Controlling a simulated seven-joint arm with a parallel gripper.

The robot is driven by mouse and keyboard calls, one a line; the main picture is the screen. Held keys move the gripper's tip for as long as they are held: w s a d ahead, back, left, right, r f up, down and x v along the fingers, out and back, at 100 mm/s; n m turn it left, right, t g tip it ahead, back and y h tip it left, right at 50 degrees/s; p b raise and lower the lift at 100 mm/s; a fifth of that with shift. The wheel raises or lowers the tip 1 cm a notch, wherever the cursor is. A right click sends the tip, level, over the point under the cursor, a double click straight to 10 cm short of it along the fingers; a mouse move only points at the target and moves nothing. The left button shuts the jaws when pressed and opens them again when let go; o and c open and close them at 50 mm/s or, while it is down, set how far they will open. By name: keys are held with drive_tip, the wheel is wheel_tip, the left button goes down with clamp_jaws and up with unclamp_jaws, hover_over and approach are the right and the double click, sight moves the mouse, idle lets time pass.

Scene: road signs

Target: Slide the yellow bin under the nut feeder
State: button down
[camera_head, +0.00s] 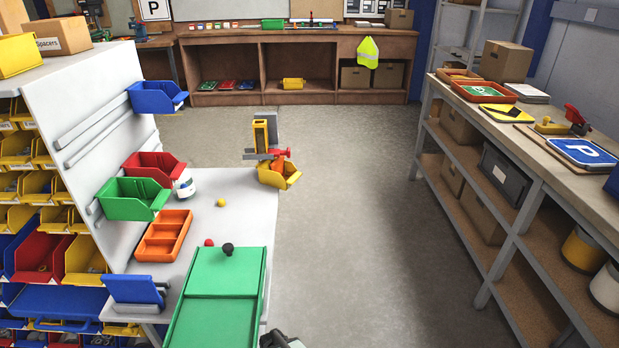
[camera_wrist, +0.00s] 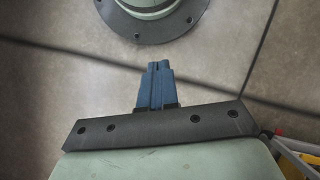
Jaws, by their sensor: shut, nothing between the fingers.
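The yellow bin (camera_head: 279,177) sits at the far right edge of the white table, with its open front toward the right. The nut feeder (camera_head: 260,134), a grey frame with a yellow upright channel and a red knob, stands directly behind and above it. An orange part below the knob reaches down to the bin; I cannot tell exactly how far the bin is beneath the outlet. My gripper (camera_wrist: 157,70), with blue fingers, is shut and empty in the wrist view, over the floor and away from the bin. Its fingertips do not show in the head view.
An orange divided tray (camera_head: 163,235), a yellow ball (camera_head: 220,202) and a red ball (camera_head: 209,242) lie on the table. Open floor (camera_head: 350,200) lies to the right, before the shelf bench.

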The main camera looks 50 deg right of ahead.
drive_tip(key=w+d+r+m+t, duration=0.2)
drive_tip(key=w+d+r+m, duration=0.15)
drive_tip(key=d, duration=0.65)
drive_tip(key=w+d+r+m+t, duration=0.2)
drive_tip(key=w+d, duration=0.3)
drive_tip(key=d, duration=0.5)
drive_tip(key=w+d+r+m+t, duration=0.3)
drive_tip(key=w+d+r+t, duration=0.2)
drive_tip(key=d+r, duration=0.6)
drive_tip(key=w+d+r+m+t, duration=0.2)
drive_tip(key=w+d+r+t, duration=0.3)
drive_tip(key=d, duration=0.9)
drive_tip(key=w+d+r+m+t+h, duration=0.2)
drive_tip(key=w+d+r+t, duration=0.2)
drive_tip(key=r, duration=0.4)
drive_tip(key=w+d+r+m+t+h, duration=0.15)
drive_tip(key=w+d+r+t, duration=0.3)
drive_tip(key=r, duration=0.45)
drive_tip(key=w+a, duration=0.2)
drive_tip(key=w, duration=1)
drive_tip(key=shift+w+f, duration=0.15)
drive_tip(key=shift+f, duration=0.05)
drive_tip(key=shift+a+y, duration=0.1)
drive_tip(key=shift+y, duration=0.15)
